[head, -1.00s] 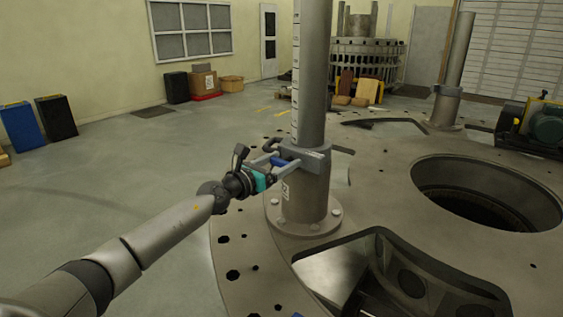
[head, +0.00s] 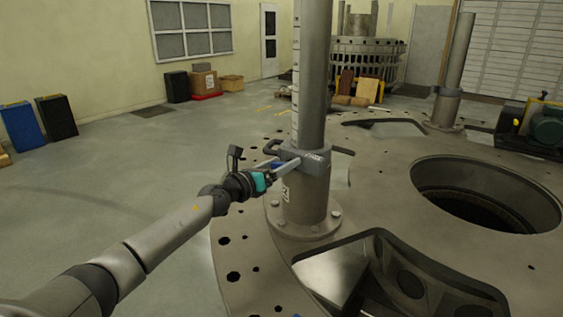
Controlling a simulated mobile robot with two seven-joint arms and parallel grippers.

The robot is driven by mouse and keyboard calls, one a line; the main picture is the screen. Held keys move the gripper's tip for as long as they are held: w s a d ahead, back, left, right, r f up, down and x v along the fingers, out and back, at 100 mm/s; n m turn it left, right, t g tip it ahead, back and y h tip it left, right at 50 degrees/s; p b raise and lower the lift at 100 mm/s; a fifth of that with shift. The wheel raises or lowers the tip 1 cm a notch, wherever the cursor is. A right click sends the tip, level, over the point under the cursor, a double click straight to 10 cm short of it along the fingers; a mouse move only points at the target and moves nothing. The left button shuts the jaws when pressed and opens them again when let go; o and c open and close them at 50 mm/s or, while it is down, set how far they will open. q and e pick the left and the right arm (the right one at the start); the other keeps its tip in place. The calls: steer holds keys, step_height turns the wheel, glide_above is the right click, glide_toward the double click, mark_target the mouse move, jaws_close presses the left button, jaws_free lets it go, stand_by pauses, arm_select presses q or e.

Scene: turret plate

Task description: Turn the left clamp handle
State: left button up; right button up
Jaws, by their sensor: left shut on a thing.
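The left clamp (head: 316,162) is a grey collar around the upright steel post (head: 312,75) in the middle of the head view. Its handle (head: 274,146) is a dark bar at the clamp's left side, partly hidden by my fingers. My left gripper (head: 281,165) reaches in from the lower left and is shut on the handle. A second dark bar (head: 343,151) sticks out at the clamp's right side. My right gripper is not in view.
The post stands on a large round metal plate (head: 400,180) with holes. A wide round opening (head: 485,200) lies to the right and a cut-out (head: 340,270) in front. A second post (head: 455,70) and a green motor (head: 547,128) stand at the right.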

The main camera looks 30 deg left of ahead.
arm_select(q)
steer(key=n+p, duration=0.1)
steer(key=n, duration=0.2)
steer(key=shift+a+n, duration=0.1)
steer(key=shift+n, duration=0.3)
steer(key=n+p, duration=0.2)
steer(key=n, duration=0.1)
steer(key=shift+n, duration=0.3)
steer(key=n+p, duration=0.1)
steer(key=n, duration=0.3)
steer(key=shift+a+f+p, duration=0.1)
steer(key=shift+p, duration=0.3)
steer(key=shift+f+n+p, duration=0.15)
steer(key=shift+n+p, duration=0.5)
steer(key=shift+n, duration=1.05)
steer(key=o, duration=1.2)
steer(key=shift+o, duration=0.2)
